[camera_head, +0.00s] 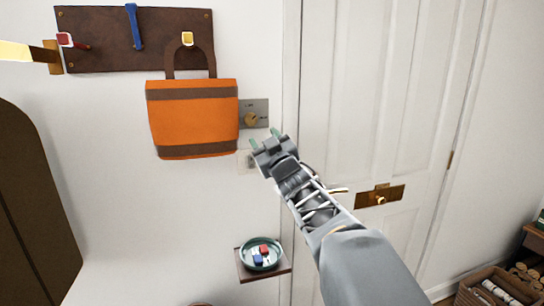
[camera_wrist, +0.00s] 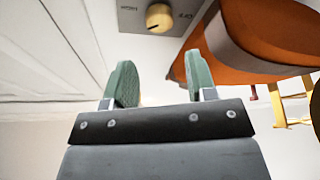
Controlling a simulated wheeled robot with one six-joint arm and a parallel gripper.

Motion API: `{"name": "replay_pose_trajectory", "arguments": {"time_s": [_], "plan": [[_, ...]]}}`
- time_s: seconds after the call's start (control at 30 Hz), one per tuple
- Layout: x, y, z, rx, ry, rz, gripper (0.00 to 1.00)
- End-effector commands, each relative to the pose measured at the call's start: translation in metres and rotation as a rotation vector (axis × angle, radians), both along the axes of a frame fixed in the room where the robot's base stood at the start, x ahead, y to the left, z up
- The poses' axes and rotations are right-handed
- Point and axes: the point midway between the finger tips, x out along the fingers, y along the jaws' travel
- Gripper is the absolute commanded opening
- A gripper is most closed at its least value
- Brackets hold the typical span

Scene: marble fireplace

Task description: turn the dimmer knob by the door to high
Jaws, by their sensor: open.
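The dimmer is a grey metal plate (camera_head: 262,106) on the wall, between an orange bag and the door (camera_head: 385,110). Its round brass knob (camera_head: 251,119) sits on the plate. The knob also shows at the top of the wrist view (camera_wrist: 158,17), with small lettering on both sides that I cannot read surely. My gripper (camera_head: 265,138) is open and empty, with green-padded fingers, just below the plate in the head view. In the wrist view its fingertips (camera_wrist: 160,72) stand apart, short of the knob and not touching it.
The orange bag (camera_head: 190,120) hangs from a brown hook board (camera_head: 105,45), close beside the plate; it looms right in the wrist view. A white wall plate (camera_head: 245,161) is partly behind my gripper. A small shelf (camera_head: 246,270) holds a teal dish (camera_head: 246,262). A brass door handle plate (camera_head: 368,200) is right.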

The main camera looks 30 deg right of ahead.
Motion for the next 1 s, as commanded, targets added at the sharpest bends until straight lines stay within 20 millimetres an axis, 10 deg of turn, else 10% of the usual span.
{"name": "replay_pose_trajectory", "arguments": {"time_s": [0.4, 0.83, 1.0], "plan": [[-0.044, 0.002, -0.016, 0.000, 0.000, 0.000, 0.52], [-0.045, 0.002, -0.019, 0.005, 0.008, -0.004, 0.52], [-0.041, 0.002, -0.054, 0.092, 0.147, -0.064, 0.52]]}}
